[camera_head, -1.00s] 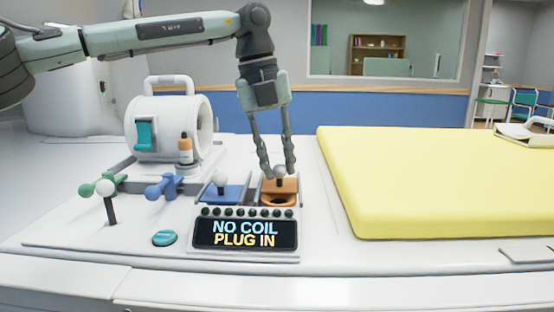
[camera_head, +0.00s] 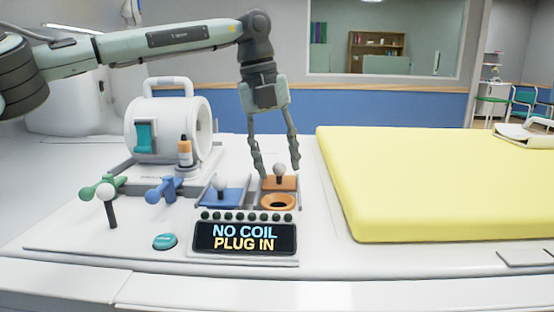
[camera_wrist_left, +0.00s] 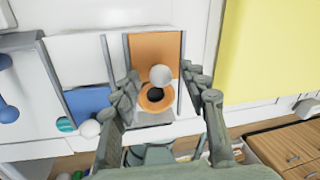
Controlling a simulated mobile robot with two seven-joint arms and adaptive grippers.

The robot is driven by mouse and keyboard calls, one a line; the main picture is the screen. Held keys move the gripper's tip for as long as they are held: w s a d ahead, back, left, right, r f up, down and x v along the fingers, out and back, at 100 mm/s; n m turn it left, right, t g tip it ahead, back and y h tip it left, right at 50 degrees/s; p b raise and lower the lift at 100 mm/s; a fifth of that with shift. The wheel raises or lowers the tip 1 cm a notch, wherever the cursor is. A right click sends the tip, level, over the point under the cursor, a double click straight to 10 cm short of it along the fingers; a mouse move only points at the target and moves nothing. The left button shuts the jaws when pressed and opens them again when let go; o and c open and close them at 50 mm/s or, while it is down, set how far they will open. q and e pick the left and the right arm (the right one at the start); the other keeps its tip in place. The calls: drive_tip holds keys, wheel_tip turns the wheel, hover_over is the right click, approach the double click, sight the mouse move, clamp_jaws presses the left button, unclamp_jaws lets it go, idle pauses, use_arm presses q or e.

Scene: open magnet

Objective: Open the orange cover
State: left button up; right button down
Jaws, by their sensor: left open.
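The orange cover (camera_head: 285,184) is a flat plate with a pale ball knob (camera_head: 279,169) on it, set between rails on the white console. Just in front of it an orange ring with a dark hole (camera_head: 277,202) shows, uncovered. My left gripper (camera_head: 276,172) points down at the cover with its fingers spread on either side of the knob, not clamped on it. In the left wrist view the cover (camera_wrist_left: 152,50) lies behind the knob (camera_wrist_left: 160,75), and the ring (camera_wrist_left: 155,99) is between my open fingers. My right gripper is not in view.
A blue cover (camera_head: 232,195) with its own knob sits just left. A display (camera_head: 245,236) reads "NO COIL PLUG IN". Blue and green levers, a white coil (camera_head: 165,130) and a small bottle (camera_head: 185,152) stand further left. A yellow pad (camera_head: 430,185) lies right.

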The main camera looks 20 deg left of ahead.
sight(265, 184)
use_arm(q)
wheel_tip(265, 184, up, 12)
drive_tip(key=s+a, duration=0.1)
drive_tip(key=a, duration=0.1)
drive_tip(key=shift+f, duration=0.2)
idle(0.4)
